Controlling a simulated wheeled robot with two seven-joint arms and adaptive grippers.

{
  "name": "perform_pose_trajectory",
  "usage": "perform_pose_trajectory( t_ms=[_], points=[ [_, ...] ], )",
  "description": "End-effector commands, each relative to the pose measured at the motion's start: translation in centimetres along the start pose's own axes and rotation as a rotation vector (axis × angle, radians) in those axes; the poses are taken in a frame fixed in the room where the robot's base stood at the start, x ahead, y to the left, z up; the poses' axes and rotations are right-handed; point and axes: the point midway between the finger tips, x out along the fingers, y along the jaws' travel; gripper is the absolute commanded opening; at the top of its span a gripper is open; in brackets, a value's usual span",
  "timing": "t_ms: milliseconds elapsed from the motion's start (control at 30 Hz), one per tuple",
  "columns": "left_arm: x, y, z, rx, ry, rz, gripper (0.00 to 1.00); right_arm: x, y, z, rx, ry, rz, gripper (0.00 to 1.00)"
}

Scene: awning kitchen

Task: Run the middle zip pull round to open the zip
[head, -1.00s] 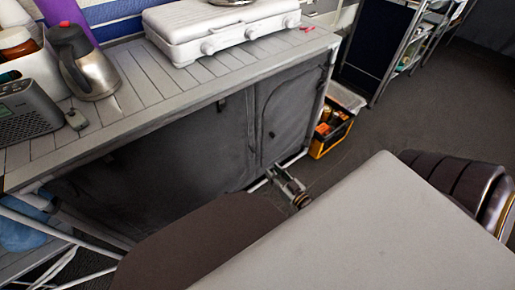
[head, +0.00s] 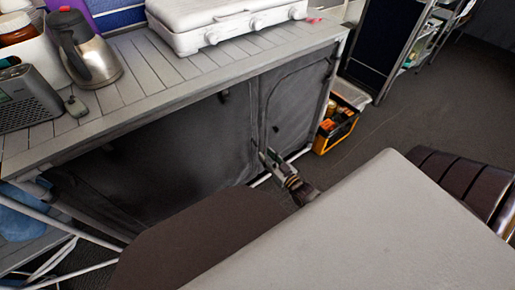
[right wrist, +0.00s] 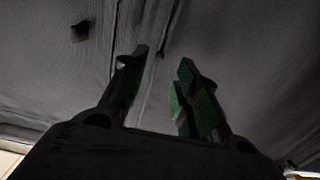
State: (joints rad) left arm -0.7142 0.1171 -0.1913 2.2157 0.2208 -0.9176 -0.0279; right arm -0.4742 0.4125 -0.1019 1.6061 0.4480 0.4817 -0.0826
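The grey fabric cabinet front (head: 185,140) hangs below the slatted counter. A vertical seam and an arched seam outline its right door panel (head: 292,105), which lies flat. My right gripper (head: 262,150) is low in front of the vertical seam, close to the fabric; I cannot tell whether it touches. In the right wrist view its two fingers (right wrist: 160,68) stand apart, with the seam running between them. A small dark tab, perhaps the middle zip pull (right wrist: 162,52), shows on the seam between the fingertips. Nothing is visibly gripped. My left gripper is out of view.
Another dark tab (right wrist: 82,30) is on the fabric to the left. A pale table (head: 350,225) and a brown seat (head: 190,235) stand in front. A yellow-black crate (head: 335,130) sits right of the cabinet. A stove (head: 225,20) and jug (head: 85,50) are on the counter.

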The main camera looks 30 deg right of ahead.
Motion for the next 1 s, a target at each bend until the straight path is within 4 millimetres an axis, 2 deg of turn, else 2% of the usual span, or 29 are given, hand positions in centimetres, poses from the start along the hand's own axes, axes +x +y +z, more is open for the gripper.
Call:
perform_pose_trajectory(
  t_ms=[133, 600, 1000],
  points=[
    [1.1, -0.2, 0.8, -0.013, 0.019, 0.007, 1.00, 1.7, 0.0, 0.1, 0.001, 0.002, 0.000, 0.31],
    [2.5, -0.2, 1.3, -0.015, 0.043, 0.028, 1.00, 6.2, 0.0, 0.1, 0.000, 0.001, 0.000, 0.31],
    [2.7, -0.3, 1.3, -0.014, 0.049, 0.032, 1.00, 7.2, 0.0, 0.0, 0.000, 0.000, 0.000, 0.31]
  ],
)
